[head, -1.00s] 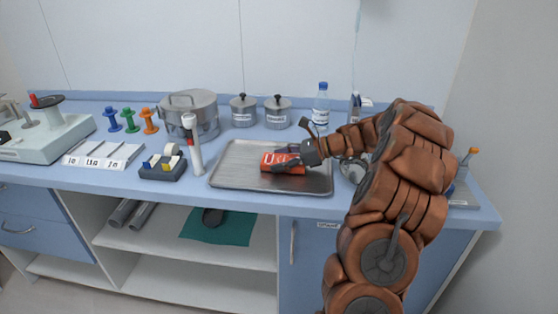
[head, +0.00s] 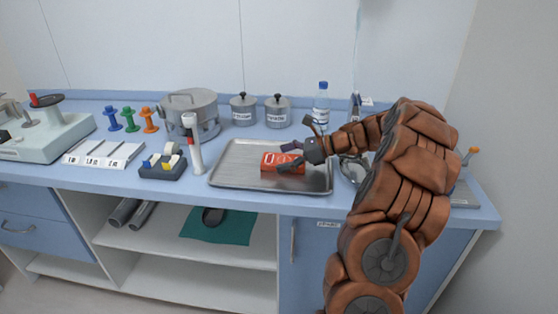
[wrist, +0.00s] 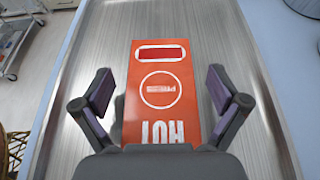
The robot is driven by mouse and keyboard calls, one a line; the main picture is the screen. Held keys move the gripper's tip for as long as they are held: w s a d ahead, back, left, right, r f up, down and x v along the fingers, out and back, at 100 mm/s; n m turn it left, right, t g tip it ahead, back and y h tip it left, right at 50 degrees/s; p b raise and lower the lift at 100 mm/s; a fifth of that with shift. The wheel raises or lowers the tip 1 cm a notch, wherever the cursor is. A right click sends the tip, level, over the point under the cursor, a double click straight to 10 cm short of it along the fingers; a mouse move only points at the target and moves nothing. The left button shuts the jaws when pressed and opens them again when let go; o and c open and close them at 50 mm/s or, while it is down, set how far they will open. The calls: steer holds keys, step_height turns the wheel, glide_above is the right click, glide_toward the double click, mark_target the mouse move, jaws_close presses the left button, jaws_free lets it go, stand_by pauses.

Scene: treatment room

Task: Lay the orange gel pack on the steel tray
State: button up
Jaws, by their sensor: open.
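The orange gel pack (head: 274,163) lies flat on the steel tray (head: 232,178), inside its rim, right of the tray's middle. In the wrist view the gel pack (wrist: 160,85) shows a white outlined window, a round mark and upside-down "HOT" lettering, and the bare metal of the tray (wrist: 75,95) surrounds it. My gripper (head: 291,156) is open at the pack's right end. In the wrist view my gripper's fingers (wrist: 160,90) stand apart on either side of the pack, with a gap to each edge. The palm hides the pack's near end.
A white-and-red tube (head: 193,145) stands at the tray's left edge, beside a dark tape dispenser (head: 163,167). A large pot (head: 189,113), lidded canisters (head: 277,112) and a water bottle (head: 321,108) stand behind. The tray's left half is clear.

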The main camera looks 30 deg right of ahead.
steer(key=v, duration=1.1)
steer(key=a+n+g, duration=0.1)
steer(key=a+n, duration=0.1)
steer(key=a, duration=0.3)
steer(key=a+r+n+g, duration=0.1)
steer(key=a+n, duration=0.1)
steer(key=a, duration=0.3)
steer(key=a+n+g, duration=0.2)
steer(key=a, duration=0.3)
steer(key=shift+s+a+r, duration=0.2)
steer(key=shift+s+a, duration=0.1)
steer(key=shift+a, duration=0.05)
steer(key=s+a+f+n+g+h, duration=0.1)
steer(key=s+a+n+g+h, duration=0.15)
steer(key=s+a+n, duration=0.45)
steer(key=s+a+f+n+g+h, duration=0.1)
steer(key=s+a+n+g, duration=0.3)
steer(key=a, duration=0.6)
steer(key=s+f+n+h, duration=0.3)
steer(key=s+n, duration=0.1)
steer(key=s, duration=0.6)
steer(key=s+f+n+h, duration=0.3)
steer(key=s+n, duration=0.2)
steer(key=s, duration=0.5)
steer(key=shift+d+h, duration=0.35)
steer(key=shift+d, duration=0.05)
steer(key=shift+s+g, duration=0.1)
steer(key=shift+g, duration=0.15)
